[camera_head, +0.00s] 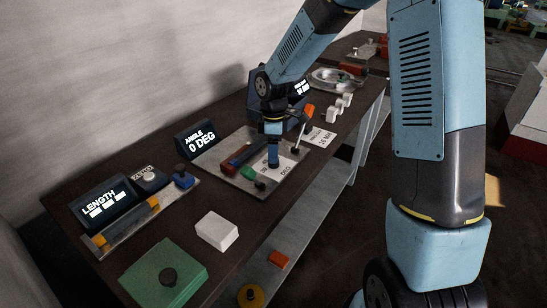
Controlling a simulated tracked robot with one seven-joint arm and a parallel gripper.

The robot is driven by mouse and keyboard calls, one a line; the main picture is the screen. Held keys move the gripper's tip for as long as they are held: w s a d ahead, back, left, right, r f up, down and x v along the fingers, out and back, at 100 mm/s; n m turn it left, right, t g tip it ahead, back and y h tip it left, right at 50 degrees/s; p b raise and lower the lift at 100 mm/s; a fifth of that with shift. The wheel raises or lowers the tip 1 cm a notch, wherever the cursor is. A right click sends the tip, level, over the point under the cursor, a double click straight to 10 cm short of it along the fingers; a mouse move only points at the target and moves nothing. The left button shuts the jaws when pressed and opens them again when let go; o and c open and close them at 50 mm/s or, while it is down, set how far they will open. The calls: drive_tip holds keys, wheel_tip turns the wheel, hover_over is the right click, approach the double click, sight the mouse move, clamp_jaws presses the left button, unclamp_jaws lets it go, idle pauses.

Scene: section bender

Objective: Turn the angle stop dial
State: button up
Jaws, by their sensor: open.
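The angle display (199,138) reads "ANGLE 0 DEG" and stands on the bench behind a light metal plate (213,160). The plate carries a dark red and blue bar (238,157), a green knob (247,173) and a small black knob (260,186). A label on the plate, partly covered, shows "DEG". I cannot tell which part is the angle stop dial; the arm hides part of this area. My gripper (273,163) points down over the plate, just right of the bar. It is open; its fingers look small, and contact cannot be told.
A lever with an orange handle (307,112) stands just right of my gripper. The length display (105,202), a white block (217,231) and a green box (164,276) are nearer on the bench. White blocks (338,108) stand farther back.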

drive_tip(key=shift+s+f, duration=0.1)
drive_tip(key=shift+f, duration=1.45)
drive_tip(key=shift+c, duration=0.3)
drive_tip(key=c, duration=1)
drive_tip(key=shift+o, duration=0.2)
drive_tip(key=shift+m, duration=0.4)
drive_tip(key=m, duration=0.6)
drive_tip(key=shift+m, duration=0.3)
drive_tip(key=m, duration=0.6)
drive_tip(key=shift+r+y, duration=0.1)
drive_tip(key=shift+y, duration=0.2)
drive_tip(key=shift+m+t, duration=0.3)
drive_tip(key=shift+m, duration=0.1)
